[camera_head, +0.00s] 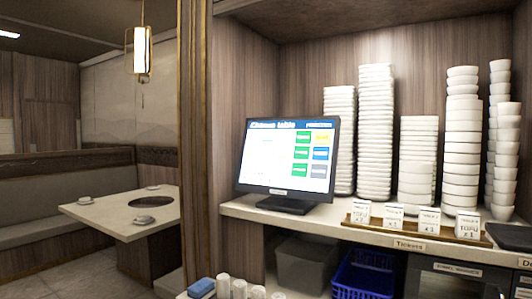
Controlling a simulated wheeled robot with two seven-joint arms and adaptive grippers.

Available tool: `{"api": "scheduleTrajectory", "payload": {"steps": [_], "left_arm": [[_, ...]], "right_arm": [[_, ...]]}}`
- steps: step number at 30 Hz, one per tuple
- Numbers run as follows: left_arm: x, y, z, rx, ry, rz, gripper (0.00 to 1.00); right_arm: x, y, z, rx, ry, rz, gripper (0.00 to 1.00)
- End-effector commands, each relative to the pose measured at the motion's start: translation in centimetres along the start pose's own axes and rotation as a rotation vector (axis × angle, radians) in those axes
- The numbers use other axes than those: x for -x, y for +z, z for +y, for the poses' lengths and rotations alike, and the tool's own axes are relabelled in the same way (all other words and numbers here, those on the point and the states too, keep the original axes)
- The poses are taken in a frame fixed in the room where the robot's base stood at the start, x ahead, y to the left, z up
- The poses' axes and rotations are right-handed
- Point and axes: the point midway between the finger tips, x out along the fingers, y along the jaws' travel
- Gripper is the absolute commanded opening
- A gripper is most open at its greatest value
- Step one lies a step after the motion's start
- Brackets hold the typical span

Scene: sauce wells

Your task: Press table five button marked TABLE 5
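A monitor (288,158) stands on the wooden-walled counter, its screen lit with a heading that looks like "Choose table". On the right half of the screen are coloured buttons in two columns: green ones such as the top left one (302,137), a yellow one (322,137) at top right, a blue one (320,153) below it and more green ones in the lower rows. Their labels are too small to read, so I cannot tell which is marked TABLE 5. Neither of my grippers shows in the head view.
Tall stacks of white plates (375,130) and bowls (462,140) stand right of the monitor. A wooden tray (408,228) with small labelled cards sits at the counter front. A blue basket (362,274) is below. A dining table (100,222) stands at left.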

Motion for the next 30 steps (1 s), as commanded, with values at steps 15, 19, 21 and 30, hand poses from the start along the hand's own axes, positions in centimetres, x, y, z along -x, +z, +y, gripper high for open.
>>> {"api": "scheduleTrajectory", "payload": {"steps": [15,19,21,30], "left_arm": [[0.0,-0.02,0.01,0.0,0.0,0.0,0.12],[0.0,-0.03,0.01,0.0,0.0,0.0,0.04],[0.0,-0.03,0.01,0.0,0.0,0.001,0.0],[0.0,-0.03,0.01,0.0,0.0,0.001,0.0]], "right_arm": [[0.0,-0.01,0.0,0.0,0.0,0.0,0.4],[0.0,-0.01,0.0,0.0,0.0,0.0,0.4],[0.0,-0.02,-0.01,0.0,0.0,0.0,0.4],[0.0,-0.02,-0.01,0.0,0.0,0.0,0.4]]}}
